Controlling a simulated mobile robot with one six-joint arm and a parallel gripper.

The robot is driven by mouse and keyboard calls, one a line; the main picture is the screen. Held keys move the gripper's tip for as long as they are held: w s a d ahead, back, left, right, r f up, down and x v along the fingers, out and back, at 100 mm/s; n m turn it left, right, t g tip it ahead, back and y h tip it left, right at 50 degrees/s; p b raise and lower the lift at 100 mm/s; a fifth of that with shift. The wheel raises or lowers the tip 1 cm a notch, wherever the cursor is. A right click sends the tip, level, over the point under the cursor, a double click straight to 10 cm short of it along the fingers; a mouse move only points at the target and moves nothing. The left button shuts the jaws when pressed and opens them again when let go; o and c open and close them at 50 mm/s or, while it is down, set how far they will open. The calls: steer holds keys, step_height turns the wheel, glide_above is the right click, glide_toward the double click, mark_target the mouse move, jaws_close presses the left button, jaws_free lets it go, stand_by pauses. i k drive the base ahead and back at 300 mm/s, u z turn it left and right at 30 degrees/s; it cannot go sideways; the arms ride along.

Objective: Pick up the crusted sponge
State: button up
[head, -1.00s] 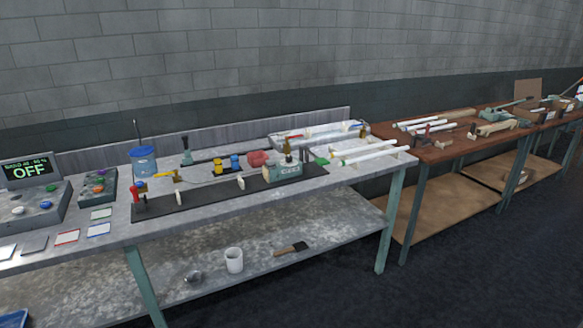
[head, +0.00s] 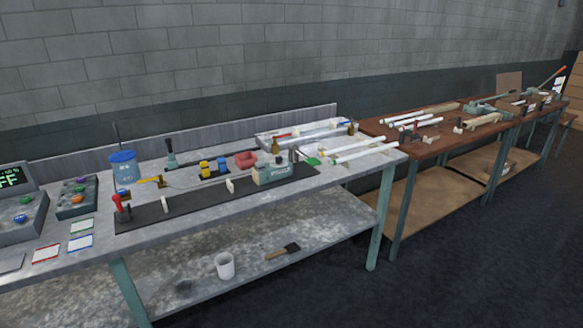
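I cannot pick out a crusted sponge for certain in the head view. A rounded red object (head: 246,159) lies near the middle of the grey bench top, too small to identify. A dark patch (head: 183,287) shows on the lower shelf, left of the white cup; I cannot tell what it is. My gripper is not in view.
The grey bench (head: 345,178) holds a blue-lidded container (head: 123,167), a black strip (head: 205,203), a green-grey block (head: 273,174) and white tubes (head: 365,152). Its shelf holds a white cup (head: 225,265) and a brush (head: 283,251). A brown bench (head: 400,146) adjoins; the floor in front is clear.

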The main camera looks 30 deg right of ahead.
mark_target(260, 165)
steer(key=z, duration=0.6)
steer(key=k, duration=0.95)
steer(key=u, duration=0.05)
steer(key=i, duration=0.9)
